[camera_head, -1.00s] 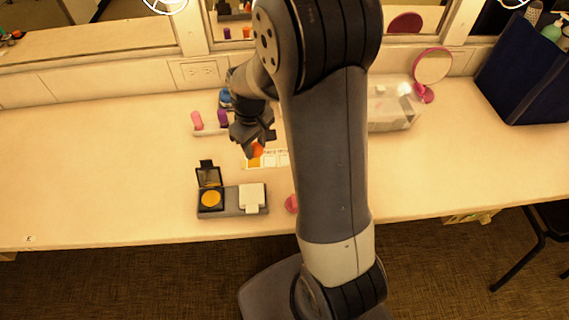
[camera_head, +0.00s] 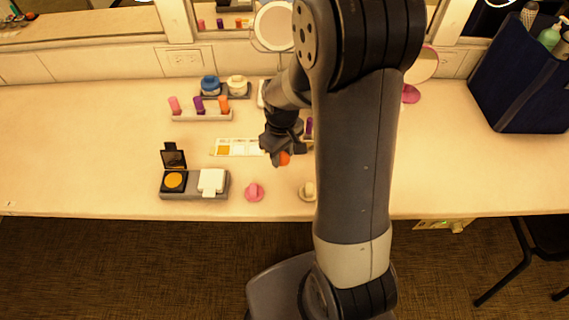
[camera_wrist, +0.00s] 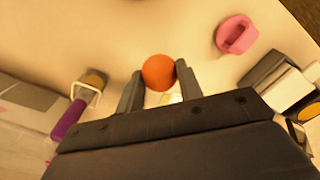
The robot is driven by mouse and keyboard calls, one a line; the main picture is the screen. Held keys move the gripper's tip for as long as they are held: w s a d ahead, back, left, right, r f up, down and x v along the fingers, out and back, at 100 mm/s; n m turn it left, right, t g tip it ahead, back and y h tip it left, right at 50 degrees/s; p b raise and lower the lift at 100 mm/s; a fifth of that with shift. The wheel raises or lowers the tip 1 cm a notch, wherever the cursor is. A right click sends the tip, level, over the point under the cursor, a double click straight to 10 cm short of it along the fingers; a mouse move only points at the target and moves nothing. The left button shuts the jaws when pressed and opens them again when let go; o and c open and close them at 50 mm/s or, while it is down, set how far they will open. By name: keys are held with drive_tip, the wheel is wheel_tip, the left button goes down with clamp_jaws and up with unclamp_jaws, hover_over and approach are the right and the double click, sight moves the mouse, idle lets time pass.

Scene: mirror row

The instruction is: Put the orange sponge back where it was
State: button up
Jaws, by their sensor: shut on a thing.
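The orange sponge (camera_head: 284,158) is a small round ball, and my gripper (camera_head: 277,158) is shut on it. In the wrist view the sponge (camera_wrist: 158,72) sits between the two fingertips (camera_wrist: 155,80). In the head view my gripper is right of the white swatch card (camera_head: 238,148), behind the pink sponge (camera_head: 254,190) and the cream sponge (camera_head: 308,188). The pink piece also shows in the wrist view (camera_wrist: 236,36). How high the orange sponge is above the counter I cannot tell.
A compact (camera_head: 174,180) stands open beside a white one (camera_head: 211,180) on a grey tray. Lipsticks (camera_head: 198,104) stand in a rack behind, with jars (camera_head: 210,86) further back. A dark blue bag (camera_head: 525,85) is at right. The counter's left side is clear.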

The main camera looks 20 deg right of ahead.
sight(282, 171)
drive_tip(key=shift+f, duration=2.15)
drive_tip(key=shift+f, duration=0.15)
drive_tip(key=o, duration=0.9)
wheel_tip(282, 171, up, 12)
drive_tip(key=shift+r, duration=0.2)
